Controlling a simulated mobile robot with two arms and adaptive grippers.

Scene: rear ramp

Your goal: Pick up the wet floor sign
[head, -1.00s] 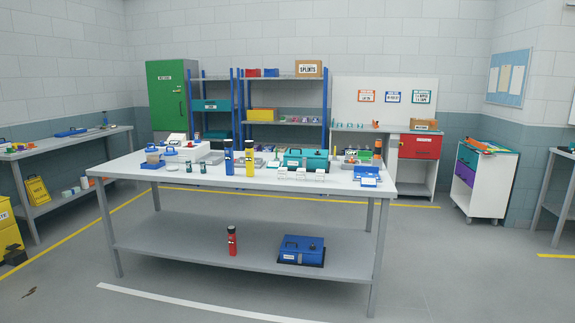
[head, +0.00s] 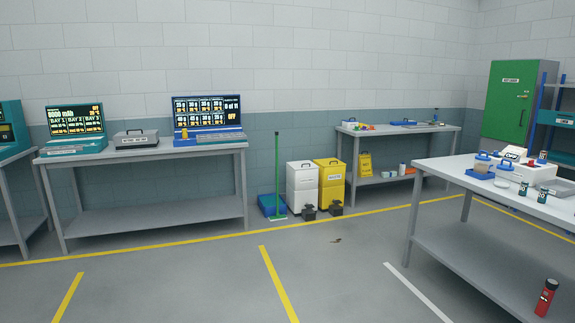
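The yellow wet floor sign (head: 365,165) stands upright on the lower shelf of the grey table (head: 345,181) against the back wall, right of the centre of the head view. It leans close to the table's left part, and its printing is too small to read. Neither of my grippers shows in the head view.
White (head: 303,187) and yellow (head: 329,184) pedal bins and a green broom (head: 277,175) stand left of that table. A large workbench (head: 440,164) blocks the right side. Open floor (head: 330,260) with painted lines lies in front. A small dark scrap (head: 336,240) lies on it.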

